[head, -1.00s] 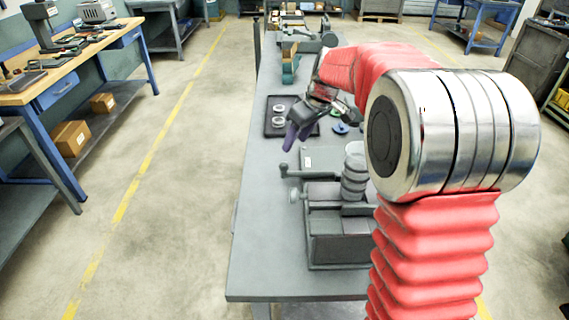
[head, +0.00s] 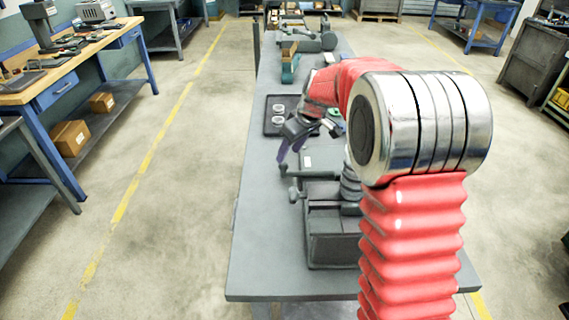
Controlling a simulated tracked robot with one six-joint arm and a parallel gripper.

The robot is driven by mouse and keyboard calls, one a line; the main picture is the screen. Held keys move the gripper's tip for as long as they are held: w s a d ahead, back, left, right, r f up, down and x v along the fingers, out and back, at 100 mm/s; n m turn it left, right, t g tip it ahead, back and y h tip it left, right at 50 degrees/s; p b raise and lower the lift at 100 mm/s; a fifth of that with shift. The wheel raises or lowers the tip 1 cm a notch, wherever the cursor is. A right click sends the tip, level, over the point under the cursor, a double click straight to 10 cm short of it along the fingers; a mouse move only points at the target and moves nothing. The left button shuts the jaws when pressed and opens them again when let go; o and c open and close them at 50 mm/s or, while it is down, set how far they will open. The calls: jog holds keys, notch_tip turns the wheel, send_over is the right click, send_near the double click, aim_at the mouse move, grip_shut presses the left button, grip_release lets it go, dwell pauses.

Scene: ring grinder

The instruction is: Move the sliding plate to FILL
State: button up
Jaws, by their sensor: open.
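The grey ring grinder (head: 332,240) stands on the near part of the grey bench. A flat grey plate with a small white label (head: 308,162) shows at its far side; I cannot tell for sure that this is the sliding plate. A lever with a knob (head: 295,192) sticks out at the machine's left. No FILL mark is legible. My gripper (head: 289,153) has purple fingers, points down and is open and empty. It is just beyond the lever's left end; whether it touches is unclear. My arm hides the machine's right side and most of the stacked rings (head: 350,184).
A dark tray (head: 273,128) with two light rings lies beyond my gripper. A green round piece (head: 334,113) is beside my wrist. Further back are a blue-green holder (head: 290,66) and another grey device (head: 310,42). The bench's left strip is clear.

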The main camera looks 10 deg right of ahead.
jog(key=x, duration=0.7)
jog(key=shift+w+a+f, duration=0.1)
jog(key=shift+w+f, duration=0.05)
jog(key=shift+f, duration=0.15)
jog(key=shift+c, duration=0.3)
grip_shut()
